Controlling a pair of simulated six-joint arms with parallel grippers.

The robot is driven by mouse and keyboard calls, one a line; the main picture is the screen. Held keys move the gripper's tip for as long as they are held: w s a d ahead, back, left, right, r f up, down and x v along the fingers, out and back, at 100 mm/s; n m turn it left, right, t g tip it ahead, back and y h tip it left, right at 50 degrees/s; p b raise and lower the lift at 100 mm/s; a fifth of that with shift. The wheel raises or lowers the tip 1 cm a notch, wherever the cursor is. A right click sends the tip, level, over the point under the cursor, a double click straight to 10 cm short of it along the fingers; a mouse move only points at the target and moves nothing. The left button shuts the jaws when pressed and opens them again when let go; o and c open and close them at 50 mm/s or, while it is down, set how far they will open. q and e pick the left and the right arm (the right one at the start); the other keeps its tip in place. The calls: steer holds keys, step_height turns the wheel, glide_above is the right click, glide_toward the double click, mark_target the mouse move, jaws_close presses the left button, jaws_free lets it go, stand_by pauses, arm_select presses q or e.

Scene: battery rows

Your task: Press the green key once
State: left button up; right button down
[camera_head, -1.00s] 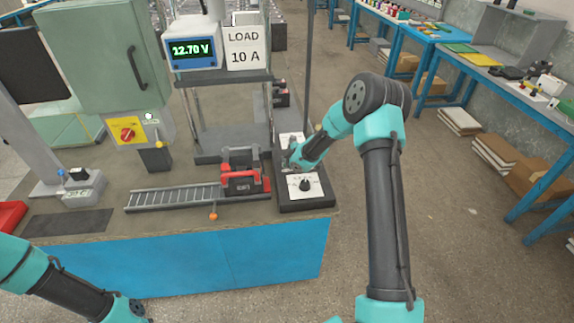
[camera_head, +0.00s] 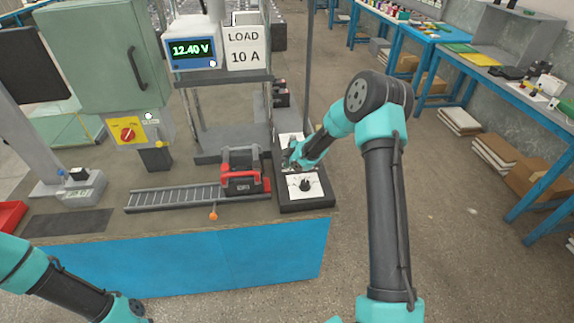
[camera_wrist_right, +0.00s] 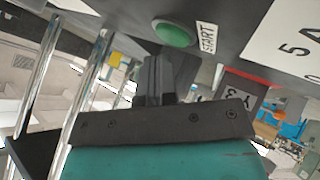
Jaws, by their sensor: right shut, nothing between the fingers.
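The round green key (camera_wrist_right: 174,33) sits on a dark panel beside a white START label (camera_wrist_right: 207,38) in the right wrist view. My right gripper (camera_wrist_right: 160,62) is shut and empty, with its fingertips just below the key in that picture; I cannot tell whether they touch it. In the head view my right gripper (camera_head: 290,158) is over the dark control box (camera_head: 307,206) at the right end of the bench, and the key is hidden there. My left arm shows at the lower left, with its gripper out of view.
A red and dark battery (camera_head: 241,171) stands at the end of a roller track (camera_head: 165,199). The display (camera_head: 192,50) reads 12.40 V, beside a LOAD 10 A sign (camera_head: 244,47). A dial (camera_head: 305,185) is in front of my gripper. A thin post (camera_head: 308,60) rises behind.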

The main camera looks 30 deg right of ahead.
steer(key=shift+r, duration=0.35)
steer(key=shift+r, duration=2.4)
